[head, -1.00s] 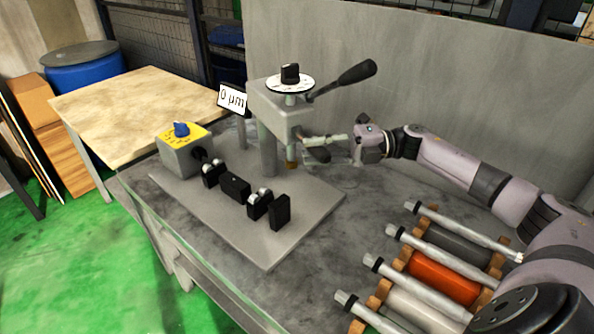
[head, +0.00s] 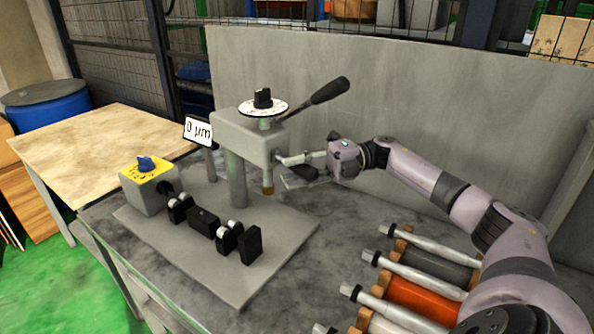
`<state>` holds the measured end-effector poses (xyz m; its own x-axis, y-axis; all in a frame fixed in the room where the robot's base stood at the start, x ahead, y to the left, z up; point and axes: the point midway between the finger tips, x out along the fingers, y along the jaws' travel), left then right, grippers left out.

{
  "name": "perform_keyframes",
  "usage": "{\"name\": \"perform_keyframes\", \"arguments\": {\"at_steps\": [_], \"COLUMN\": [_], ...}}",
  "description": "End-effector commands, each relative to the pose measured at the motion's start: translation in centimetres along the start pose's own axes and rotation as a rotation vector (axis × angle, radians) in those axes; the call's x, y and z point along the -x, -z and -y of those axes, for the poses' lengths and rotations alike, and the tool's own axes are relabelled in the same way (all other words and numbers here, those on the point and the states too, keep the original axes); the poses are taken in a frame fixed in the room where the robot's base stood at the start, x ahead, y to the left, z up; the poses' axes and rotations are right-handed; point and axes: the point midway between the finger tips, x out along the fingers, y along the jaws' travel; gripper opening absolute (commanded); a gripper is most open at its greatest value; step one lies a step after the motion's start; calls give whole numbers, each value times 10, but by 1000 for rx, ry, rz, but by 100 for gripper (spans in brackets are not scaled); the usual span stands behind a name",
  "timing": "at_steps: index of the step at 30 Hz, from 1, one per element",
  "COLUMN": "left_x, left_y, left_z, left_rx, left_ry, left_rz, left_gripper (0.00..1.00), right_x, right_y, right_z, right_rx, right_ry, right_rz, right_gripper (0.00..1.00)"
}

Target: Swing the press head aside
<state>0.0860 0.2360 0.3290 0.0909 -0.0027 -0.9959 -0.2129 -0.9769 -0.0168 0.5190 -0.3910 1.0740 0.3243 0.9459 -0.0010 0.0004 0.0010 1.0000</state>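The press head (head: 246,136) is a grey block on a grey column (head: 236,180), with a round white dial (head: 263,108) and black knob on top. A lever with a black grip (head: 329,90) rises from it to the right. A brass-coloured tip (head: 267,184) hangs below the head's right end. My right gripper (head: 290,164) reaches in from the right and lies at the head's right side, close to or touching it. Its fingers overlap there, so I cannot tell if they are open or shut. My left gripper is not in view.
The grey base plate (head: 222,284) carries a grey box with a yellow top (head: 146,172) and several black blocks. A sign (head: 198,132) reads 0 µm. At the lower right, a rack holds coloured rollers, including an orange one (head: 416,300). A grey panel (head: 440,120) stands behind.

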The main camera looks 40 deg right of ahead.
Motion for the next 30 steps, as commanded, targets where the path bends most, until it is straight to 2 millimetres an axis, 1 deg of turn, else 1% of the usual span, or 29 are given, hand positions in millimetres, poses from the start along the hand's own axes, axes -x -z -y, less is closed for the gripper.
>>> {"name": "perform_keyframes", "arguments": {"at_steps": [1, 5, 13, 17, 20, 27, 30], "left_x": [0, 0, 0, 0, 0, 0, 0], "left_y": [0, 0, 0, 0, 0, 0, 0], "left_z": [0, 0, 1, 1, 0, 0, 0], "left_rx": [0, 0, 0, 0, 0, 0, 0], "left_ry": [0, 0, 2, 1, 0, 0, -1], "left_rz": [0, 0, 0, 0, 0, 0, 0], "left_gripper": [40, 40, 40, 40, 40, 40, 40], "right_x": [0, 0, 0, 9, 25, 78, 96], "right_y": [0, 0, 0, 0, 0, -2, -1], "right_z": [0, 0, 0, 0, 0, -1, -1], "right_rx": [0, -1, -1, -1, -1, 0, 1], "right_ry": [0, -1, -1, 0, 0, -2, -3], "right_rz": [-1, -1, -1, 0, 2, 5, 2], "right_gripper": [34, 42, 42, 42, 42, 42, 42]}}
